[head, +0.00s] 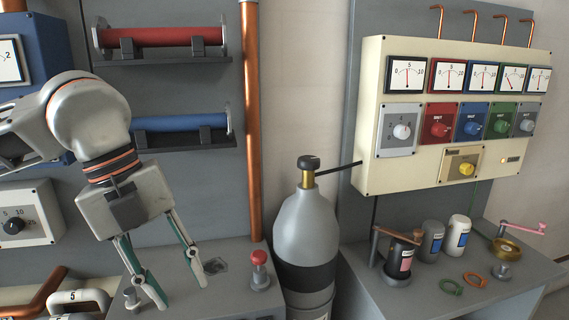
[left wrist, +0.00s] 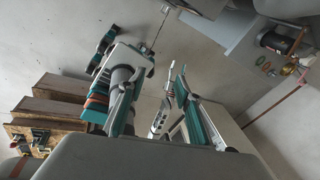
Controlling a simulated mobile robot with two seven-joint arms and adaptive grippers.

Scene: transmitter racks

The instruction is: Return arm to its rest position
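My left arm comes in from the left in the head view. Its gripper (head: 180,294) points down over the grey bench at the lower left, with its two teal-and-grey fingers spread apart. Nothing shows between them. The left fingertips are near a small metal knob (head: 133,298) and left of a red push button (head: 259,268); I cannot tell whether they touch the bench. In the left wrist view, the gripper fingers (left wrist: 158,112) show apart. Another arm part with orange bands and teal pieces shows there, but its gripper state is unclear. My right arm is not in the head view.
A grey gas cylinder (head: 305,235) stands mid-scene beside a vertical copper pipe (head: 251,120). Red (head: 160,37) and blue (head: 180,122) tubes sit on the rack. A cream meter panel (head: 400,170) hangs above the right bench (head: 415,295), which holds cranks and canisters. Wooden crates (left wrist: 60,105) show in the wrist view.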

